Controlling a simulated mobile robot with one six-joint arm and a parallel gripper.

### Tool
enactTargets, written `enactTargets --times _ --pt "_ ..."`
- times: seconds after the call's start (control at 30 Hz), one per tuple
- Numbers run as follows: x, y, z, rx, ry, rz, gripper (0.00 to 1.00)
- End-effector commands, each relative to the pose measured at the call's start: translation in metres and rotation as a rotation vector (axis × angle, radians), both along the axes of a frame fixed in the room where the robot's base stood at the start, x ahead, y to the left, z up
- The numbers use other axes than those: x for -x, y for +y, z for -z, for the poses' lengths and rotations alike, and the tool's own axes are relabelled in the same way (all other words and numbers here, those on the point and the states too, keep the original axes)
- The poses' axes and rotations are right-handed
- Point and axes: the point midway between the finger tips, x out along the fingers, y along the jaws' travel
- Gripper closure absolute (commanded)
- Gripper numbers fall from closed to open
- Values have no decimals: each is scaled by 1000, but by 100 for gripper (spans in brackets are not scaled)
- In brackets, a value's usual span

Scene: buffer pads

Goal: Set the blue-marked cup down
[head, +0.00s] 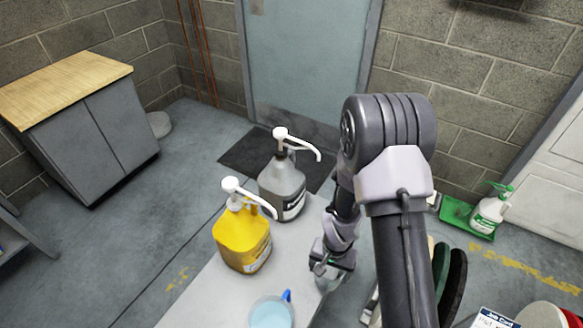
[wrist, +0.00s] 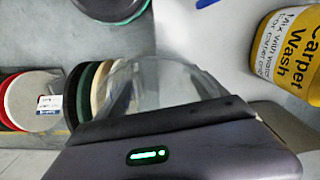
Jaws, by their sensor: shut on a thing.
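My gripper (head: 330,266) is shut on a clear, see-through cup low over the right edge of the grey table. In the wrist view the clear cup (wrist: 150,82) shows beyond the dark jaw of my gripper (wrist: 165,122). No blue mark can be made out on it, and its base is hidden, so I cannot tell whether it touches the table. Another cup (head: 271,314) with a blue handle and pale blue contents stands at the table's near end, left of my gripper and partly cut off by the frame.
A yellow pump jug (head: 240,242) and a grey pump jug (head: 282,186) stand on the table (head: 205,292). The yellow jug's Carpet Wash label (wrist: 290,50) shows in the wrist view. Round pads (head: 450,280) stand upright right of my arm. A green-topped bottle (head: 488,213) is farther right.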

Motion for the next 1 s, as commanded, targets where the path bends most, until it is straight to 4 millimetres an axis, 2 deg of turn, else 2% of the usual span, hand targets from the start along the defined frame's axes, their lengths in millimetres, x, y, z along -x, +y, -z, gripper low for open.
enactTargets --times 0.03,0.1,0.2,0.3,0.4,0.53,1.0 --pt "-15 -1 -26 0 -13 -56 61" --pt "-29 -4 -64 2 -13 -150 61" --pt "-38 -7 -114 3 -12 -270 61" --pt "-40 -9 -151 2 -8 -357 61" --pt "-39 -10 -173 2 -4 -406 61" --pt "-38 -10 -181 0 -2 -427 61" --pt "-37 -10 -180 0 -1 -425 61"
